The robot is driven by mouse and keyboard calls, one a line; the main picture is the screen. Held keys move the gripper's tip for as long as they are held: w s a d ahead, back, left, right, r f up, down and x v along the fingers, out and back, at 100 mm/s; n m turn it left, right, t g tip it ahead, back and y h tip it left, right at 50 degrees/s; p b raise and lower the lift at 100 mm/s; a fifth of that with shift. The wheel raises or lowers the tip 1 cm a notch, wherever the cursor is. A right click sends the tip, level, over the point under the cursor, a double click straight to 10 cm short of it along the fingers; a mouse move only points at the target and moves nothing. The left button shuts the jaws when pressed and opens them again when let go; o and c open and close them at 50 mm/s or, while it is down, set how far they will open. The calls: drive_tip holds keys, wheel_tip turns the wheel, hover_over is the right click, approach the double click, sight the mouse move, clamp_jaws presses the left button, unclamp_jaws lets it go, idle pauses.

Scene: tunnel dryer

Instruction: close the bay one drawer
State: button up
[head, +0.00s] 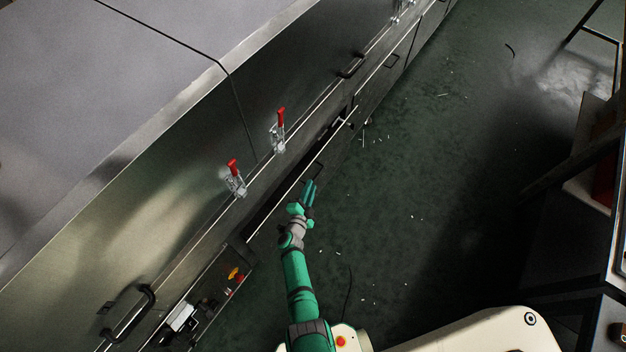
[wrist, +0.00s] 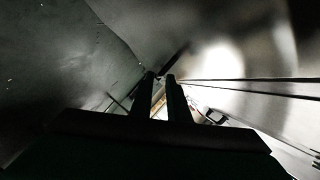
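The bay one drawer appears to be the long drawer low in the dryer's side, standing partly out, with a dark gap behind its pale top edge (head: 283,203). Its dark handle (head: 319,170) is on the outer face. My gripper (head: 311,184) is beside this face, its fingertips close to the handle; I cannot tell whether they touch it. In the wrist view my gripper (wrist: 159,76) shows two dark fingers with a narrow gap between them and nothing clearly held. A dark bar (wrist: 178,54) shows just beyond the tips; the view is too dark to identify it.
Two red-handled toggle clamps (head: 279,130) (head: 235,178) stand out from the steel panel above the drawer. A control panel with a red-and-yellow button (head: 236,275) is at lower left. The green floor (head: 400,215) right of the drawer is open, with small scraps. Dark furniture (head: 570,235) stands at right.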

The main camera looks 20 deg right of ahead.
drive_tip(key=shift+x, duration=2.5)
clamp_jaws()
drive_tip(key=shift+s+f, duration=0.1)
